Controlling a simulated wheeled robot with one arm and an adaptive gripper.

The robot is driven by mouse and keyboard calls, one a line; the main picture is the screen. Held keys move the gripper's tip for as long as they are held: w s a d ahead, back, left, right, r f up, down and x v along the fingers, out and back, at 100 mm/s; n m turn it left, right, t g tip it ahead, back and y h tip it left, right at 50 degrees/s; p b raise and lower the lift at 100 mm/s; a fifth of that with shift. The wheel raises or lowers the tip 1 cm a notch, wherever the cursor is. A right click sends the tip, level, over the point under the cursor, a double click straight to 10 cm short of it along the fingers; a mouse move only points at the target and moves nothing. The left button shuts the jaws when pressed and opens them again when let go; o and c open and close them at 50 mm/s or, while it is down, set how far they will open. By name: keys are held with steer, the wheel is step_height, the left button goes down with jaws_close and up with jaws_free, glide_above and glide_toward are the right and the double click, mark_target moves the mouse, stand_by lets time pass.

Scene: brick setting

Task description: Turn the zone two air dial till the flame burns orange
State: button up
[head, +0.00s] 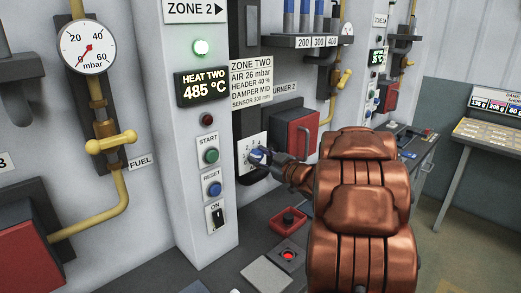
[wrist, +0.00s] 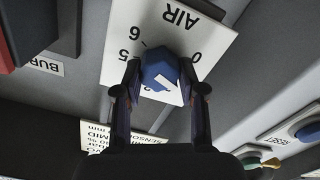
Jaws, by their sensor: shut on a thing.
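The zone two air dial is a blue faceted knob (wrist: 160,72) with a white mark on its face. It sits on a white plate (wrist: 120,42) marked AIR, upside down in the wrist view, with 0, 5 and 6 legible. My gripper (wrist: 159,80) is shut on the knob, one dark finger on each side. In the head view my gripper (head: 268,158) is at the dial plate (head: 243,153), and my fingers hide part of the knob. The exact setting is hard to read. No flame shows in either view.
A red burner box (head: 292,133) with a handle is right of the dial. The zone 2 pillar (head: 207,132) at left has a lit green lamp, a 485 °C display and buttons. A sign (head: 251,80) reads air 26 mbar. A red-buttoned box (head: 288,255) lies below.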

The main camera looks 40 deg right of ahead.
steer(key=shift+r+m+p, duration=0.1)
steer(key=shift+m+p, duration=1.7)
steer(key=shift+p, duration=0.3)
steer(key=o, duration=1.1)
steer(key=shift+o, duration=0.2)
steer(key=s+d, duration=0.1)
steer(key=s, duration=1)
steer(key=shift+s+d, duration=0.35)
steer(key=shift+s, duration=0.05)
